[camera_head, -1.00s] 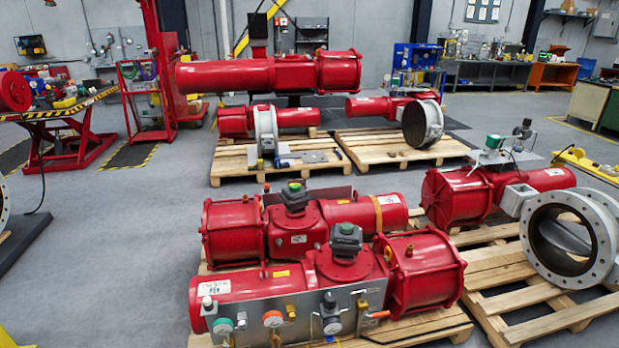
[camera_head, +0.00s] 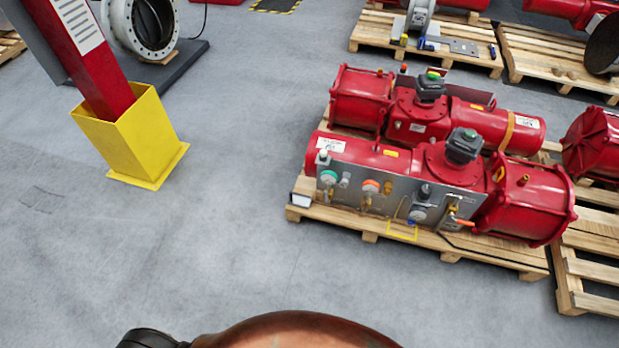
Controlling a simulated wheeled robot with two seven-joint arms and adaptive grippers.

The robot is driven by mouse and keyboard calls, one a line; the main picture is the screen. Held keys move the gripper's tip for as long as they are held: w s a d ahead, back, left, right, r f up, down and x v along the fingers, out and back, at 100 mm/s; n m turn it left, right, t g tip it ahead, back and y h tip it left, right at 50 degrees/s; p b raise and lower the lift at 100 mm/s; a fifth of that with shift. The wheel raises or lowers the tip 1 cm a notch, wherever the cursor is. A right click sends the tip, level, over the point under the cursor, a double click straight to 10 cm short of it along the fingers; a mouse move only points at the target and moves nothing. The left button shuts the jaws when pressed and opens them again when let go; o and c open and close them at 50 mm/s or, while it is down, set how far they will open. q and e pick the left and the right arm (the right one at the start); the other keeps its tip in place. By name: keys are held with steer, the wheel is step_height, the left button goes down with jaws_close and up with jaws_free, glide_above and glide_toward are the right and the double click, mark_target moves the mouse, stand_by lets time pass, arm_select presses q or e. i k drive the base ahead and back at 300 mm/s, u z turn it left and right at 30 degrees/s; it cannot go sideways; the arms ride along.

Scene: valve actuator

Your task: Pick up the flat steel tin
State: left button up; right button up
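I cannot make out a flat steel tin for certain. A small flat grey piece (camera_head: 463,46) lies on the back pallet, too small to identify. A small pale box-like item (camera_head: 300,201) sits at the left corner of the front pallet, also unclear. Neither of my grippers is in view.
Red valve actuators (camera_head: 375,155) with a gauge panel rest on the front wooden pallet (camera_head: 370,225). A red post stands in a yellow guard (camera_head: 140,135) at the left. A brown rounded thing (camera_head: 300,330) crosses the bottom edge, unidentified. Grey floor (camera_head: 230,220) between is clear.

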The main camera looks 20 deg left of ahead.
mark_target(296, 199)
steer(key=k, duration=0.5)
steer(key=u, duration=0.2)
steer(key=i, duration=0.75)
steer(key=u, duration=0.9)
steer(key=i, duration=0.55)
steer(key=u, duration=0.6)
